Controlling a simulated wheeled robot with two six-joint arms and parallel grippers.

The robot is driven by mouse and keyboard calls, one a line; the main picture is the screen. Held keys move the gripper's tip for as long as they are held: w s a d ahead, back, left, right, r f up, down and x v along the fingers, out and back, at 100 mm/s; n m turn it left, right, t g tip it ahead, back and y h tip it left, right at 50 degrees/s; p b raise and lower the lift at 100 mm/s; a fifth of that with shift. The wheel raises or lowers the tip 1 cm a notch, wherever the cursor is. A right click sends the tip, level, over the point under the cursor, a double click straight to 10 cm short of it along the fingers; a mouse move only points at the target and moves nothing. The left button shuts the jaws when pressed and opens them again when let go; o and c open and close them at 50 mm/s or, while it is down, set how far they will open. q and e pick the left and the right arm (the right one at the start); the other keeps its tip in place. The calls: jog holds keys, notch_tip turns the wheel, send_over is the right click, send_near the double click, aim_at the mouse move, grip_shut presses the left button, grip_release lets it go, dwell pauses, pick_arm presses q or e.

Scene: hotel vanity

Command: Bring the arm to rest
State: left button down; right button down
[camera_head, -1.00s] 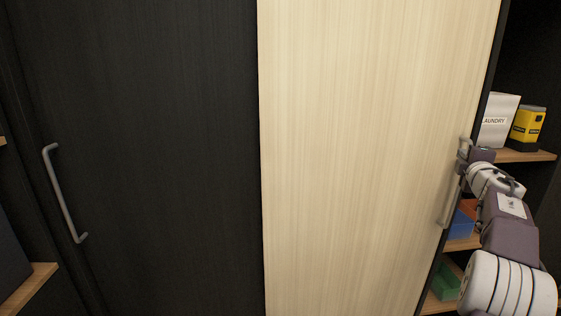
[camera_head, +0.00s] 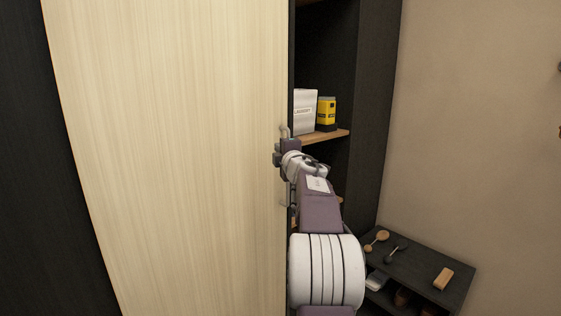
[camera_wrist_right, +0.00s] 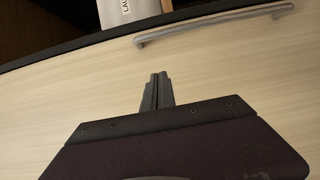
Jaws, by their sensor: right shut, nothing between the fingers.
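My right arm reaches up from the bottom of the head view. Its gripper (camera_head: 278,157) is in front of the right edge of the pale wooden sliding door (camera_head: 180,150), beside the metal door handle (camera_head: 284,131). In the right wrist view the fingers (camera_wrist_right: 158,92) are together and empty over the pale door panel. The handle (camera_wrist_right: 215,24) lies beyond the fingertips there, apart from them. My left gripper is not in view.
Right of the door, an open shelf (camera_head: 325,136) holds a white laundry box (camera_head: 304,112) and a yellow box (camera_head: 326,112). A low dark rack (camera_head: 420,270) with brushes and shoes stands at the lower right by a beige wall (camera_head: 480,120).

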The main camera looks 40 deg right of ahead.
jog(key=v, duration=0.3)
jog(key=n+t+y, duration=0.1)
jog(key=n+y, duration=0.1)
jog(key=y, duration=0.5)
send_over(187, 206)
jog(key=s+d, duration=0.3)
jog(key=s, duration=0.3)
notch_tip(187, 206, down, 6)
jog(key=shift+d+f, duration=0.1)
jog(key=s+a+f+m+g, duration=0.25)
jog(key=a+f, duration=0.25)
jog(key=f, duration=0.3)
jog(key=s+a+f+m+g+y, duration=0.1)
jog(key=s+a+f+m+g, duration=0.1)
jog(key=s+a+f, duration=0.45)
jog(key=a+f+m+g, duration=0.3)
jog(key=f, duration=0.6)
jog(key=s+a+f+m+g+y, duration=0.1)
jog(key=s+a+f+m+g, duration=0.2)
jog(key=s+f, duration=0.6)
jog(key=s+f+m+g, duration=0.4)
jog(key=s+f+g, duration=0.1)
jog(key=s, duration=0.7)
notch_tip(187, 206, up, 16)
jog(key=p, duration=1.5)
jog(key=shift+s+f, duration=0.15)
jog(key=shift+f, duration=0.1)
